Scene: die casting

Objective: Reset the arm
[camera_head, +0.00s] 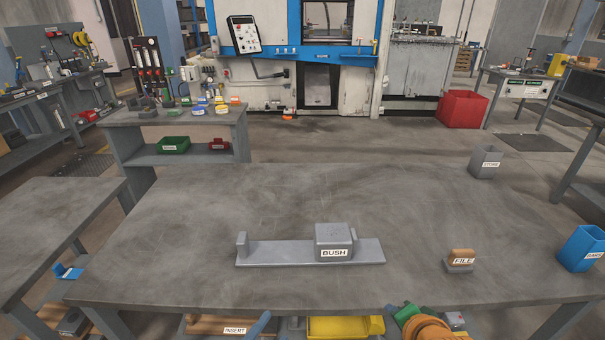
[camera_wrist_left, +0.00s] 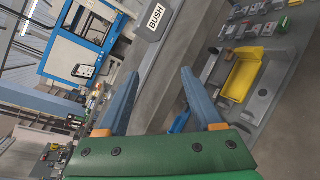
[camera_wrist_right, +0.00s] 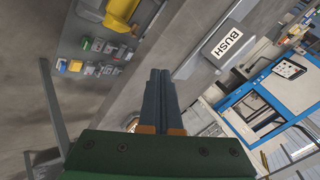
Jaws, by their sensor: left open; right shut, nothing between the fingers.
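My right gripper shows at the bottom edge of the head view as a green body (camera_head: 404,312) beside my orange wrist, below the table's front edge. In the right wrist view its two blue-grey fingers (camera_wrist_right: 160,76) are together with nothing between them. My left gripper (camera_wrist_left: 160,95) is open and empty in the left wrist view, its fingers wide apart. In the head view only a blue-grey finger of it (camera_head: 258,326) shows at the bottom edge. Both grippers are apart from the objects on the table.
A grey block labelled BUSH (camera_head: 333,238) sits on a flat grey fixture (camera_head: 275,252) on the table (camera_head: 180,220). A FILE block (camera_head: 461,258), a STORE bin (camera_head: 486,162) and a blue bin (camera_head: 583,250) stand rightward. A yellow tray (camera_head: 345,326) lies below the front edge.

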